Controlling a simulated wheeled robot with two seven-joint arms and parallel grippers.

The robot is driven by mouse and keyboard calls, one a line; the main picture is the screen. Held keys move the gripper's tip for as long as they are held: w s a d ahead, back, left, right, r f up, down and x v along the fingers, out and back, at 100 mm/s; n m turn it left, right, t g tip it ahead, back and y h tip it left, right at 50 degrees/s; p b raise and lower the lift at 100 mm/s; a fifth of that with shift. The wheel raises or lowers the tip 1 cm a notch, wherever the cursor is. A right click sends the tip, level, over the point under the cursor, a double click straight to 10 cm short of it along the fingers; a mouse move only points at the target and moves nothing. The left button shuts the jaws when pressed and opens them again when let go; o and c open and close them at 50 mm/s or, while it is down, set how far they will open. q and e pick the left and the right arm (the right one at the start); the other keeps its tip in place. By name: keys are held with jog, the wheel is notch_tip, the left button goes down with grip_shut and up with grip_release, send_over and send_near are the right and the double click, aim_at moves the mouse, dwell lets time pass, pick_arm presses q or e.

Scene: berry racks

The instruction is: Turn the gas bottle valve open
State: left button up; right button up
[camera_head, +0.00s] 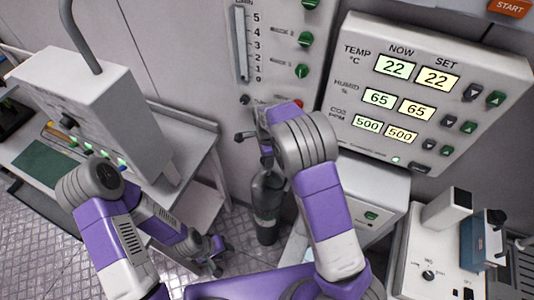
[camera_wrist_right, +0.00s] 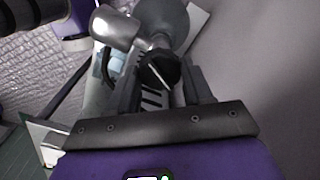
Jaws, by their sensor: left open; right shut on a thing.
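The gas bottle (camera_head: 266,208) is a dark grey cylinder standing upright on the floor by the back wall. Its upper part is partly hidden by my right arm. In the right wrist view, the valve knob (camera_wrist_right: 156,72) is black and round with a pale line across it. My right gripper (camera_wrist_right: 160,80) is shut on this knob, one finger on each side. A silver metal fitting (camera_wrist_right: 115,27) sits beside it, with the grey bottle behind. My left gripper (camera_head: 217,257) is open and empty, low over the floor, left of the bottle.
A control panel (camera_head: 432,57) with lit readouts is on the wall at right. A flow gauge (camera_head: 241,45) with green knobs is above the bottle. A bench (camera_head: 185,150) with a grey instrument stands at left. White equipment (camera_head: 440,250) fills the lower right. Some floor is clear at lower left.

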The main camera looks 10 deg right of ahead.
jog(key=m+p, duration=0.1)
jog(key=m, duration=0.2)
jog(key=m+p, duration=0.2)
jog(key=m, duration=0.1)
jog(key=shift+r+m+p, duration=0.2)
jog(key=shift+m+p, duration=0.1)
jog(key=m+p, duration=0.3)
jog(key=m, duration=0.2)
jog(key=shift+f, duration=0.1)
jog(key=shift+m, duration=0.3)
jog(key=o, duration=1)
jog(key=shift+f, duration=0.1)
